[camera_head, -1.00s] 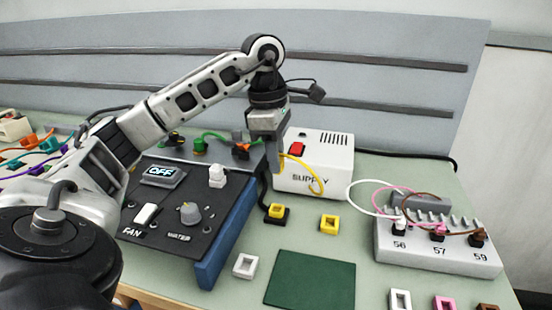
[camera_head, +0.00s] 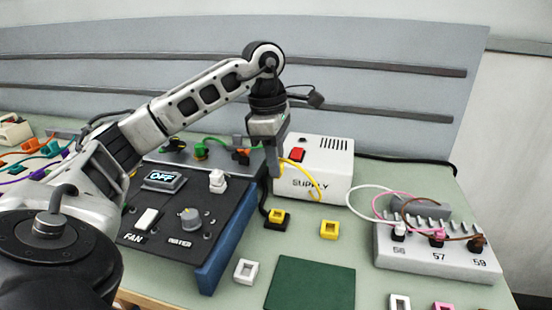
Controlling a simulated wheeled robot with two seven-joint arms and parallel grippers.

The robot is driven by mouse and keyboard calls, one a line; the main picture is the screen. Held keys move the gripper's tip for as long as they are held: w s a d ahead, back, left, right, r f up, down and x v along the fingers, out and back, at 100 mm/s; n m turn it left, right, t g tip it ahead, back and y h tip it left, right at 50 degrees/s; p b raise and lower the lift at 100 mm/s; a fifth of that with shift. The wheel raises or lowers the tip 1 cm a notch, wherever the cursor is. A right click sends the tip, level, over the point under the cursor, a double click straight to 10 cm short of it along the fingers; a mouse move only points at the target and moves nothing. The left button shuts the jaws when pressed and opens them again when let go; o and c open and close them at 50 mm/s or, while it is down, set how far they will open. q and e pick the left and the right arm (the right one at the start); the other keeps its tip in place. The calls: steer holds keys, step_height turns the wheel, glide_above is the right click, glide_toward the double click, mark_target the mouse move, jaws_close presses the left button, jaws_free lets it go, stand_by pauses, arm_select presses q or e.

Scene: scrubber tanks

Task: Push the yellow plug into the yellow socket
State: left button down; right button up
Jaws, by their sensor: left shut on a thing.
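My left gripper (camera_head: 275,170) points down in front of the left edge of the white SUPPLY box (camera_head: 335,186). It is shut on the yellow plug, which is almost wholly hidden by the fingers. A yellow cable (camera_head: 313,182) loops from the fingers to the front of the box. Below the fingertips, apart from them, a yellow square socket on a black base (camera_head: 277,216) stands on the table, with a black cable behind it. A second yellow square frame (camera_head: 329,229) stands to its right. Which of the two is the task's socket is not certain. My right gripper is out of view.
A black control panel (camera_head: 168,215) with a blue side stands left of the sockets. A white square frame (camera_head: 246,271) and a dark green mat (camera_head: 313,284) lie in front. A grey numbered block (camera_head: 440,258) with plugged cables stands at right.

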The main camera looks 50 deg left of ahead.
arm_select(q)
steer(key=shift+f+b, duration=0.4)
steer(key=shift+f, duration=0.15)
steer(key=shift+f+b, duration=0.9)
steer(key=shift+f, duration=0.45)
steer(key=shift+f+b, duration=0.45)
steer(key=shift+f, duration=0.2)
steer(key=shift+f+b, duration=1.35)
steer(key=shift+f, duration=0.6)
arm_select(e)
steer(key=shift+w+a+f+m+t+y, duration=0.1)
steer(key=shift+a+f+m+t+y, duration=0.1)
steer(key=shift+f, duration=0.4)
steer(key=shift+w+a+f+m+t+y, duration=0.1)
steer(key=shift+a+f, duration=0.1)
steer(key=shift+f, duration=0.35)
arm_select(q)
steer(key=shift+p, duration=0.35)
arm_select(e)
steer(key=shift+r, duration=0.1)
arm_select(q)
steer(key=shift+f, duration=0.15)
steer(key=shift+f+b, duration=0.75)
steer(key=shift+f, duration=0.15)
steer(key=c, duration=0.7)
jaws_free()
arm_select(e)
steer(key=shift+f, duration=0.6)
